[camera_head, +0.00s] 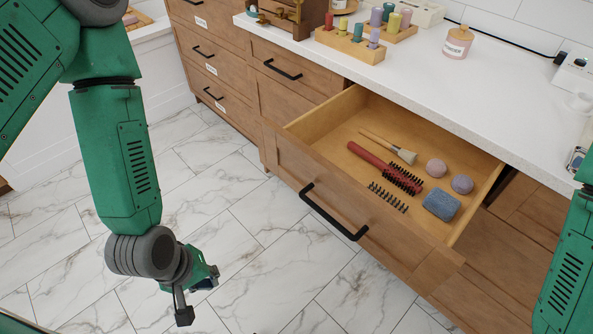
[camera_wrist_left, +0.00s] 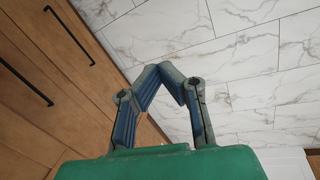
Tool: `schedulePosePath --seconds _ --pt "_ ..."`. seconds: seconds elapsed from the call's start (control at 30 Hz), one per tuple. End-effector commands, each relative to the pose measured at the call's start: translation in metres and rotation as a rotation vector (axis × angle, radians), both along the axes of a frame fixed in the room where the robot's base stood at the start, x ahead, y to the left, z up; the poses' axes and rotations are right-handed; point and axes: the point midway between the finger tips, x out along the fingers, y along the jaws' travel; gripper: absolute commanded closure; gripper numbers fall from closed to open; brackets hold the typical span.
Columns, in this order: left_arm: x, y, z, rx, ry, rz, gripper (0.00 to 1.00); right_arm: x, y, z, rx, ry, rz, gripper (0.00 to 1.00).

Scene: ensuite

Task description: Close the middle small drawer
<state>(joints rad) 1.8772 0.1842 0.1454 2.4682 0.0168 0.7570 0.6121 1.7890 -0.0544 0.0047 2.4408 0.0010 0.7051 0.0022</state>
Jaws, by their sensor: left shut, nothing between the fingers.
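The middle small drawer (camera_head: 385,235) is pulled well out from under the white counter in the head view. Its front has a black bar handle (camera_head: 333,212). Inside lie a red round brush (camera_head: 372,160), a wooden brush with pale bristles (camera_head: 402,154), a blue block (camera_head: 441,204), two round balls (camera_head: 436,168) and a dark spiky strip. My left gripper (camera_head: 190,304) hangs over the floor, left of the drawer front and apart from it. In the left wrist view its fingertips (camera_wrist_left: 160,72) meet with nothing between them. My right gripper is out of view.
Shut drawers with black handles (camera_head: 283,69) stand left of the open one. The counter (camera_head: 470,90) holds a wooden rack with coloured rolls (camera_head: 350,44) and a pink jar (camera_head: 457,43). The marble floor (camera_head: 250,250) before the drawer is clear.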

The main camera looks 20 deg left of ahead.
Motion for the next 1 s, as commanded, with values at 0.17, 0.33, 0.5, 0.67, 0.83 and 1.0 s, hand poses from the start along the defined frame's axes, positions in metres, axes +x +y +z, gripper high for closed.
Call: schedulePosePath --seconds 0.17,0.33,0.5,0.67,0.83,1.0 --pt "0.053 -0.027 0.064 -0.306 -0.011 0.662 1.00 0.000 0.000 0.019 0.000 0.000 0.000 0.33" --pt "0.099 -0.040 0.126 -0.624 0.045 1.193 1.00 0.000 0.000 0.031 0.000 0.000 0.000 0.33" --pt "0.127 -0.042 0.168 -0.852 0.121 1.506 1.00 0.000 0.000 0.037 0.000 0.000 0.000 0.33" --pt "0.136 -0.042 0.179 -0.929 0.154 1.603 1.00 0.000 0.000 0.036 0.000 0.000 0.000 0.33" --pt "0.145 -0.048 0.166 -0.932 0.154 1.605 1.00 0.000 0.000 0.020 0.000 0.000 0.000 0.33" --pt "0.154 -0.053 0.155 -0.931 0.154 1.602 1.00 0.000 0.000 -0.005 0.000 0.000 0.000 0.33"
